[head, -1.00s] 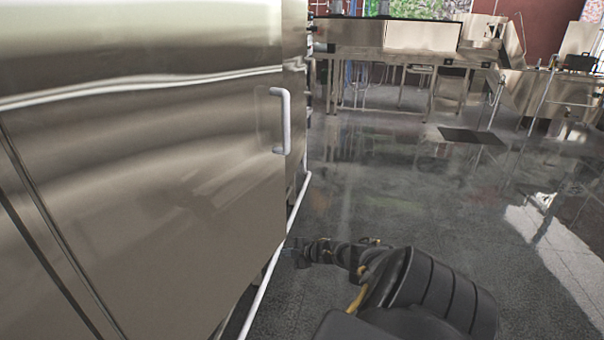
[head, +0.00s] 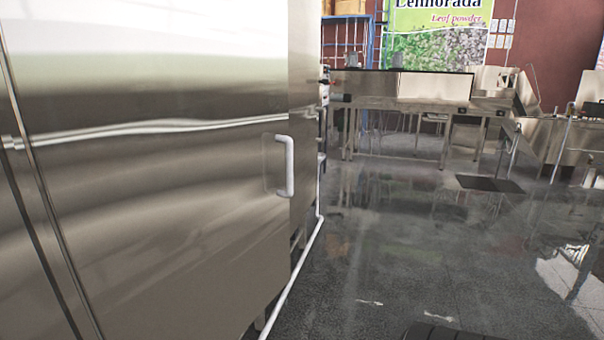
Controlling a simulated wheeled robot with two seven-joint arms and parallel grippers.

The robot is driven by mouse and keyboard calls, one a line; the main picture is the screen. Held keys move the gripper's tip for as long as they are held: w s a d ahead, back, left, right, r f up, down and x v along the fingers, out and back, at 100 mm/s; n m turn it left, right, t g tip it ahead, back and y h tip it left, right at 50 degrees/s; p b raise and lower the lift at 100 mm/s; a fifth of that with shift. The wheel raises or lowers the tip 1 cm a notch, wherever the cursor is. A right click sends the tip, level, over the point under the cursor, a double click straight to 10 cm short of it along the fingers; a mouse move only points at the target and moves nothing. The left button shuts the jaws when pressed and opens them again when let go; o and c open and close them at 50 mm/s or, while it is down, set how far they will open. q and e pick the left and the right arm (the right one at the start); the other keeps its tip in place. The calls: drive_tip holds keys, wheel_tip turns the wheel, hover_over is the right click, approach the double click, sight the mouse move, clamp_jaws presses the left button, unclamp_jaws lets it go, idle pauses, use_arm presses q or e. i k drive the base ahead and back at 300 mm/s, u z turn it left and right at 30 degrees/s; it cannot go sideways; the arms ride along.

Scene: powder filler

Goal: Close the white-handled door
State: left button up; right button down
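The steel door (head: 150,220) fills the left of the head view. Its white handle (head: 288,166) is an upright bar near the door's right edge. The door looks flush or nearly flush with the cabinet side (head: 303,110); I cannot tell whether a gap is left. Neither of my grippers is in view. Only a small dark piece of what looks like my arm shows at the bottom edge, apart from the handle.
A white pipe (head: 302,262) runs along the floor beside the cabinet. The dark shiny floor (head: 420,240) to the right is clear, with a dark mat (head: 490,184) farther off. Steel tables and machines (head: 430,100) stand at the back.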

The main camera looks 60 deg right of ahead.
sight(160, 146)
drive_tip(key=k, duration=0.55)
drive_tip(key=z, duration=0.75)
drive_tip(key=i, duration=1.3)
drive_tip(key=u, duration=0.2)
